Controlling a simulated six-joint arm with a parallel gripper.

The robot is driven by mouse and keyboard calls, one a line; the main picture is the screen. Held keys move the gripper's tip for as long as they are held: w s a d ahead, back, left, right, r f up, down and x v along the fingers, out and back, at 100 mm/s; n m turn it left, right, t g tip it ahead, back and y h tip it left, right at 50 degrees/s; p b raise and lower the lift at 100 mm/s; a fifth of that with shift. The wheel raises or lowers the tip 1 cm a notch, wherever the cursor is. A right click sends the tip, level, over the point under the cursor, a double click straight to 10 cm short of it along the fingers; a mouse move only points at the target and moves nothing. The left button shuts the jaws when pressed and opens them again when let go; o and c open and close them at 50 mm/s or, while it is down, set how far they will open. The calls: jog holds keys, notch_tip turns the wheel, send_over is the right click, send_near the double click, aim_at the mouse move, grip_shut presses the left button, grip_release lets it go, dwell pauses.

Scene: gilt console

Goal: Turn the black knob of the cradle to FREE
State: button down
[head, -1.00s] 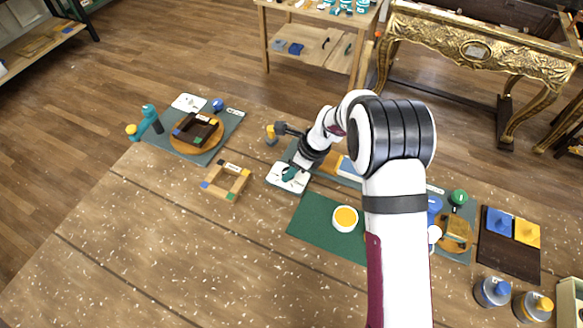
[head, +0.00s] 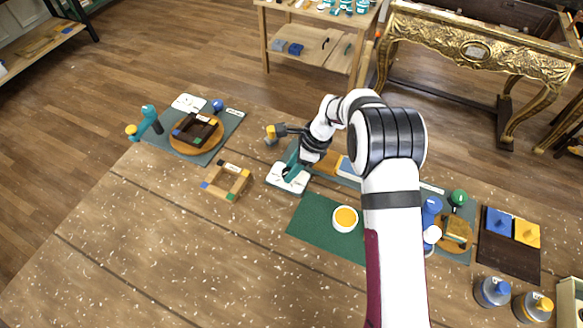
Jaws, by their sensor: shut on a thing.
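My gripper (head: 291,175), with teal fingers, points down onto a white plate (head: 274,180) at the left end of the middle grey-green board. Its jaws are shut at the plate, where the black knob is hidden by the fingers. The plate's markings, including FREE, are too small and covered to read. The middle board, which I take for the cradle, carries wood and pale blue parts (head: 347,169), partly hidden behind my arm.
A yellow-and-grey handle (head: 271,133) is just behind my wrist. A small wooden frame (head: 227,181) lies to the left. A green mat (head: 310,222) with a white-rimmed yellow disc (head: 345,218) is in front. Another board (head: 226,124) stands at the far left; the front-left tabletop is clear.

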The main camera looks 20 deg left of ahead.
jog(key=n, duration=0.2)
jog(key=n+g+h, duration=0.1)
jog(key=n, duration=0.1)
jog(key=n+g, duration=0.1)
jog(key=n, duration=0.1)
jog(key=shift+w+a+h, duration=0.2)
jog(key=shift+w+h, duration=0.05)
jog(key=shift+h, duration=0.05)
jog(key=n+h, duration=0.1)
jog(key=n, duration=0.2)
jog(key=n+g+h, duration=0.1)
jog(key=n, duration=0.2)
jog(key=shift+a, duration=0.2)
jog(key=shift+c, duration=2.3)
grip_release()
